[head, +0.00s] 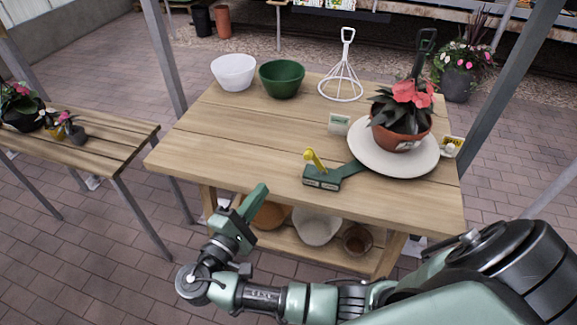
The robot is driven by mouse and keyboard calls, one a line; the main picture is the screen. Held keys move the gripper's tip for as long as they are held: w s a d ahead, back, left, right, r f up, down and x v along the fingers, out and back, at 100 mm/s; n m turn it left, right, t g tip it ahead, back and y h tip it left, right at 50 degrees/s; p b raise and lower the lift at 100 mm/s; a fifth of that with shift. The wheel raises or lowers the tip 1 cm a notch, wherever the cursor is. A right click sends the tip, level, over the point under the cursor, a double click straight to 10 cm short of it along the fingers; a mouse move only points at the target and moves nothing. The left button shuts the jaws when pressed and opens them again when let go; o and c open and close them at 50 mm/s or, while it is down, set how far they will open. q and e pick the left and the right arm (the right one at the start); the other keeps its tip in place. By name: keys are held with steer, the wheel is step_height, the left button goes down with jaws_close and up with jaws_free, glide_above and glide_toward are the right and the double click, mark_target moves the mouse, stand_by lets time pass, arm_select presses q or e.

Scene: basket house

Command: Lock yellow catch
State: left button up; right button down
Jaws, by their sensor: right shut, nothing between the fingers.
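The yellow catch (315,159) is a small lever that stands up at a tilt on a dark green block (322,178) on the wooden table, near its front edge. A green bar (352,169) runs from the block toward a round pale plate (387,160). My right gripper (258,192) is shut and empty. It shows in front of the table's front edge, to the left of and below the catch in the picture, apart from it. My left gripper is not in view.
A potted plant with pink-red flowers (403,110) stands on the plate. A white bowl (234,72), a green bowl (282,79) and a white wire stand (342,75) are at the back of the table (215,135). Small cards stand beside the plate. The table's left part is clear.

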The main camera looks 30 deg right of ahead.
steer(key=p+x, duration=0.2)
steer(key=x, duration=0.8)
steer(key=shift+w+d+r, duration=0.1)
steer(key=shift+d, duration=0.1)
steer(key=shift+s+d+r+p, duration=0.25)
steer(key=shift+s+d+p, duration=0.1)
steer(key=shift+s, duration=0.15)
steer(key=shift+s+d+r+p, duration=0.25)
steer(key=shift+s+d+p, duration=0.05)
steer(key=shift+s, duration=0.2)
steer(key=shift+s+d+r, duration=0.15)
steer(key=shift+s+d, duration=0.2)
steer(key=shift+s, duration=0.15)
steer(key=shift+w, duration=0.1)
